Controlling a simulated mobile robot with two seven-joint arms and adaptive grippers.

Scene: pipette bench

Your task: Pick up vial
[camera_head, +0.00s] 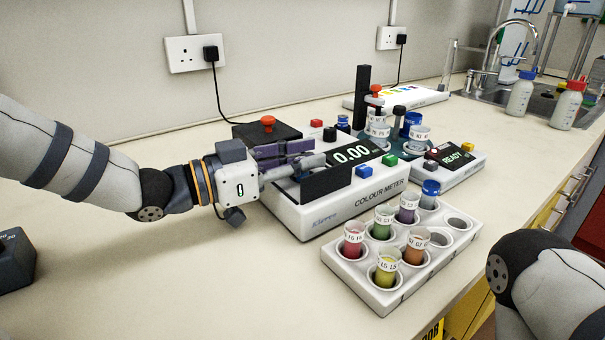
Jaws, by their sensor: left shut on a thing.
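My left gripper (322,160) reaches in from the left over the colour meter (345,207), its fingers behind the upright dark panel (333,183). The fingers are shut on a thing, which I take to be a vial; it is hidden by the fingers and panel. The white rack (352,275) in front holds labelled vials: pink (353,240), green (382,223), purple (407,208), yellow (387,268), orange (416,247) and one with a blue cap (430,194). Two wells at its right look empty. My right arm shows at lower right, its gripper out of view.
Behind the meter stands a cluster of bottles and vials (411,122). A small device reading READY (455,160) is to the right. A black box with a red knob (267,124) stands behind my left gripper.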

